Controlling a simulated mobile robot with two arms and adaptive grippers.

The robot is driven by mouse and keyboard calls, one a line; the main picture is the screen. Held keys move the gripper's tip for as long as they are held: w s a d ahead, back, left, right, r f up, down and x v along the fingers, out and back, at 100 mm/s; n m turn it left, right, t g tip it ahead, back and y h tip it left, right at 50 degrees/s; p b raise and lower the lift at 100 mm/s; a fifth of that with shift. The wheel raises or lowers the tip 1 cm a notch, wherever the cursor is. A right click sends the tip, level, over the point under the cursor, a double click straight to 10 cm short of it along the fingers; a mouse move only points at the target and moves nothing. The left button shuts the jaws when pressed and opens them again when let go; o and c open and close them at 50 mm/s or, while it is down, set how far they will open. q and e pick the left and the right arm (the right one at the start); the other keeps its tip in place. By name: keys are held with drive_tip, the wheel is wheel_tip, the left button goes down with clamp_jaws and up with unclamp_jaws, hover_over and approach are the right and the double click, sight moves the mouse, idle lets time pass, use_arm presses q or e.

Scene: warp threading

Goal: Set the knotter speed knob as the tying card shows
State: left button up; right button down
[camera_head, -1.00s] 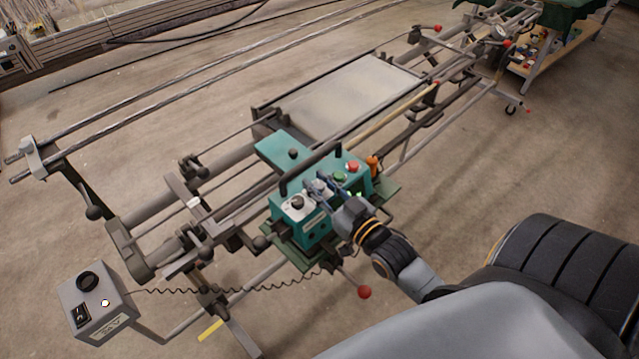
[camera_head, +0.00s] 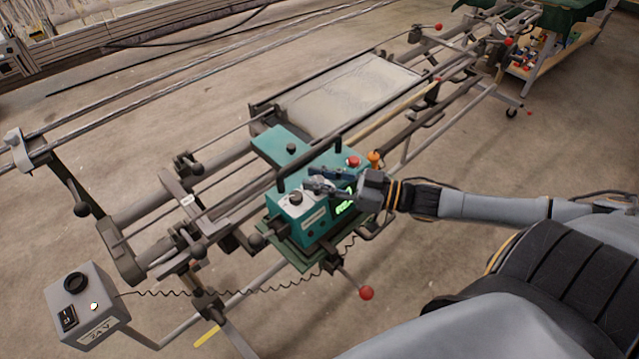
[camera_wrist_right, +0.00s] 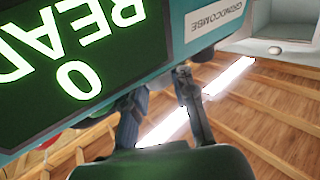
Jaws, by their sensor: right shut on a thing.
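The teal knotter (camera_head: 290,222) sits on the frame in the head view. A dark knob (camera_head: 295,198) on a pale plate is on its top, near the left end. My right gripper (camera_head: 311,179) is beside it, over the knotter's top. Its fingers are spread around a small part, which they mostly hide; it appears to be the speed knob. The wrist view shows the two fingers (camera_wrist_right: 158,105) beyond the knotter's edge, and the green display (camera_wrist_right: 65,65) upside down with "READ" and "0" legible. I cannot make out a tying card. My left gripper is not in view.
A red button (camera_head: 353,161) and an orange knob (camera_head: 374,157) stand at the knotter's right end. A red-ended lever (camera_head: 366,293) sticks out below.

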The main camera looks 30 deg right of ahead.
sight(337, 184)
drive_tip(key=shift+n+g+y, duration=0.3)
idle(0.4)
drive_tip(key=c, duration=1.4)
unclamp_jaws()
drive_tip(key=shift+o, duration=0.2)
drive_tip(key=shift+v, duration=1.85)
drive_tip(key=v, duration=0.8)
drive_tip(key=shift+d, duration=0.2)
